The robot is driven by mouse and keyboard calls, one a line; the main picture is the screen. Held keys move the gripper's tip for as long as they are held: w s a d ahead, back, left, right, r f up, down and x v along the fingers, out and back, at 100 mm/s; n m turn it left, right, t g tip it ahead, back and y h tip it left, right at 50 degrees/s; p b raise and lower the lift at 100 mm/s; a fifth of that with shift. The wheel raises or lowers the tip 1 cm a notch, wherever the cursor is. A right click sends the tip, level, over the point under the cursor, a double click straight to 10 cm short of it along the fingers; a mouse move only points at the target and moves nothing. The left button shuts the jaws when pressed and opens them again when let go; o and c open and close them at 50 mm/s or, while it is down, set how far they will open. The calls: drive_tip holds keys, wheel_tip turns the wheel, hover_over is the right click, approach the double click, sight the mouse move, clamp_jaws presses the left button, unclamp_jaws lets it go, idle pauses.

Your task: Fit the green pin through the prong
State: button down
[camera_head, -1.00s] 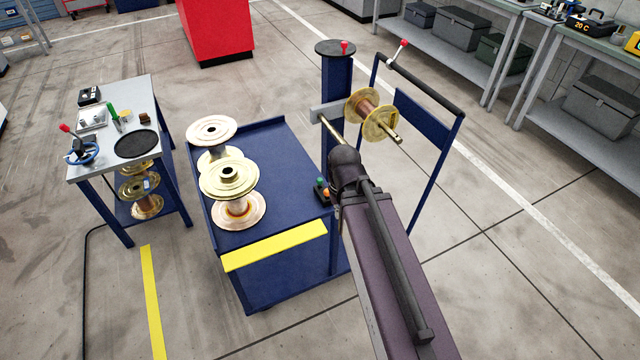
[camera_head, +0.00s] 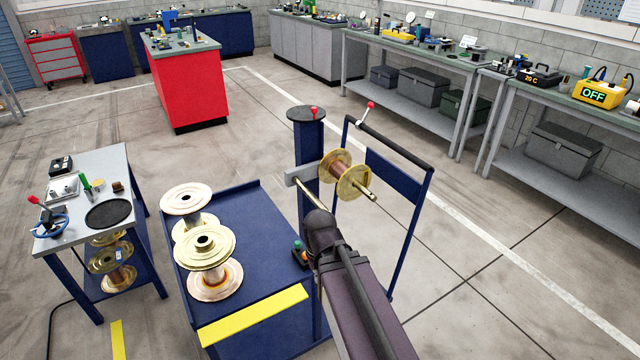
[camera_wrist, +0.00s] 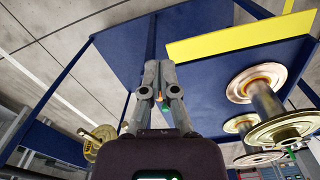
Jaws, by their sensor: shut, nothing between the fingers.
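A small upright green-handled piece (camera_head: 85,183), which looks like the green pin, stands on the grey side table at the left. A brass prong (camera_head: 365,190) sticks out through a copper-wound spool (camera_head: 343,173) on the carousel. Another brass rod (camera_head: 308,196) runs from the grey bar towards my wrist, and its near end is hidden. My gripper (camera_wrist: 162,66) shows in the wrist view with its fingers together and empty, beside the blue cart. In the head view my arm hides the fingers. The pin is far to the left of my arm.
The blue cart (camera_head: 240,276) carries large spools (camera_head: 205,245) and a small button box (camera_head: 300,256). The side table (camera_head: 118,170) holds a black disc, a tray and tools. A frame with a red-tipped lever (camera_head: 368,106) stands right of the carousel. Floor is open at right.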

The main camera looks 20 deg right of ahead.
sight(297, 242)
idle(0.3)
drive_tip(key=c, duration=0.9)
unclamp_jaws()
drive_tip(key=shift+w, duration=0.1)
drive_tip(key=o, duration=0.3)
drive_tip(key=shift+w, duration=0.25)
drive_tip(key=o, duration=0.3)
drive_tip(key=w+f+m+b, duration=0.2)
drive_tip(key=w+m, duration=0.2)
drive_tip(key=w, duration=2.2)
drive_tip(key=shift+w+a+f, duration=0.2)
drive_tip(key=shift+w, duration=0.2)
wheel_tip(297, 242, down, 9)
drive_tip(key=b, duration=0.9)
drive_tip(key=shift+r, duration=0.15)
